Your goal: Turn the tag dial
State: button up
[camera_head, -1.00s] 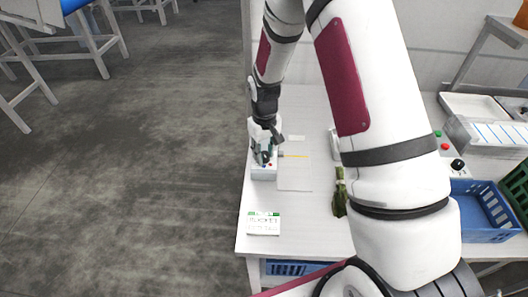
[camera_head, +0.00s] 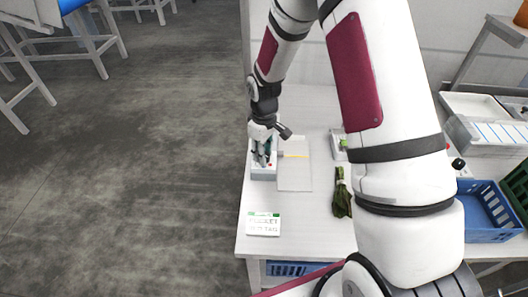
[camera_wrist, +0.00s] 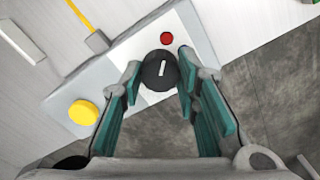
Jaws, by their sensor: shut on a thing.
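The tag dial (camera_wrist: 153,74) is a round black knob with a white pointer line, on a pale box (camera_wrist: 120,62). In the wrist view the pointer stands nearly upright, tilted slightly right. My gripper (camera_wrist: 160,68) has its teal-padded fingers on either side of the knob and is shut on it. A red round button (camera_wrist: 166,38) lies just beyond the dial and a yellow button (camera_wrist: 83,112) lies to its left. In the head view my gripper (camera_head: 262,157) is down on the box (camera_head: 263,174) at the table's left edge, and the dial is hidden there.
A flat pale board (camera_head: 295,178) with a yellow strip lies right of the box. A printed card (camera_head: 263,225) lies in front. Dark greens (camera_head: 342,200) lie farther right. A blue crate (camera_head: 485,215) stands at the right. The table (camera_head: 300,228) is bare between card and greens.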

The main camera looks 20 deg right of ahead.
jog(key=o, duration=1.2)
jog(key=shift+r, duration=0.15)
notch_tip(320, 180, up, 12)
jog(key=shift+f, duration=0.15)
jog(key=s+r+m+t, duration=0.1)
jog(key=s+r+m, duration=0.1)
jog(key=s+r, duration=0.45)
jog(key=s+r+m+t, duration=0.1)
jog(key=s+r+t, duration=0.15)
jog(key=r, duration=0.65)
jog(key=s+r+m, duration=0.1)
jog(key=s+r, duration=0.1)
jog(key=s, duration=0.3)
jog(key=s+r+m+t, duration=0.1)
jog(key=s+r, duration=0.1)
jog(key=s, duration=0.4)
jog(key=s+r+m+t, duration=0.1)
jog(key=s+r+m, duration=0.1)
jog(key=s, duration=0.3)
jog(key=shift+s+a+r, duration=0.15)
jog(key=shift+s+r, duration=0.15)
jog(key=shift+r, duration=0.05)
